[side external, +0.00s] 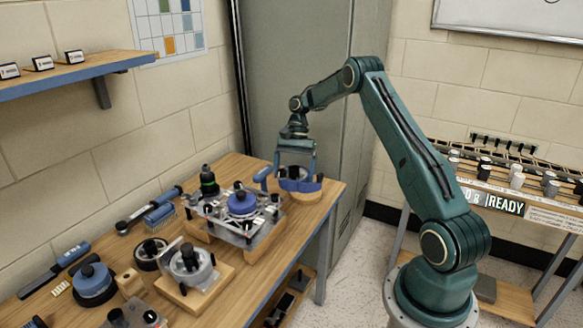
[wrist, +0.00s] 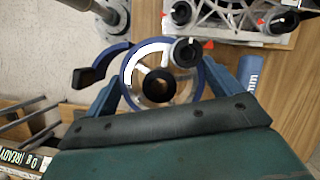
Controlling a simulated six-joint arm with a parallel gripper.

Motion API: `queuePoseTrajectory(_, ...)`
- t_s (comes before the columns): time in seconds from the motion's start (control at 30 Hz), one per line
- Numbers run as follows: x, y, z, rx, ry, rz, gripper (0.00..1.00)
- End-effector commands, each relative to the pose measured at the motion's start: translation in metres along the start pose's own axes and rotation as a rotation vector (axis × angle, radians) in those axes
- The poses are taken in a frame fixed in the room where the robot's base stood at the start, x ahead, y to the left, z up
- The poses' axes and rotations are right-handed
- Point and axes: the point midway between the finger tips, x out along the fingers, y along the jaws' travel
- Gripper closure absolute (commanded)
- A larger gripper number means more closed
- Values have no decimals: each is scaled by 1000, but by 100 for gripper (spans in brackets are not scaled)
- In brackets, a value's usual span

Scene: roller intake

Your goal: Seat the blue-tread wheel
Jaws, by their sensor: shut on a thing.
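My gripper (side external: 295,172) is shut on a blue-rimmed wheel (side external: 291,184) at the far right end of the workbench. In the wrist view the wheel (wrist: 203,90) lies between my two fingers, with a dark hub and pale spokes. Wood shows between the spokes. Whether the wheel touches the wooden surface below is unclear. A grey metal fixture plate (side external: 228,226) stands on the bench to the left of my gripper; its edge shows at the upper right of the wrist view (wrist: 215,27). A blue-topped round part (side external: 242,202) sits on the plate.
A blue curved piece with a black handle (wrist: 90,76) is beside the wheel, and a blue cylinder (wrist: 250,75) lies to its right. Several tools and wheel parts crowd the bench's near left. A grey cabinet (side external: 290,70) stands behind.

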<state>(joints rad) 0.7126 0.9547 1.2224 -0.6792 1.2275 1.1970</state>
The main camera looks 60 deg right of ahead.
Motion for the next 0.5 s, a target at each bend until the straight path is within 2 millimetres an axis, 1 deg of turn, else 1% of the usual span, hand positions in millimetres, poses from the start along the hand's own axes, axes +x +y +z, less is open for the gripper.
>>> queuePoseTrajectory(0.1,20,0,-8,1,-1,2,50)
queuePoseTrajectory(0.3,54,0,-22,-1,0,1,50)
queuePoseTrajectory(0.4,66,0,-28,-1,2,1,50)
queuePoseTrajectory(0.5,75,0,-32,0,2,0,50)
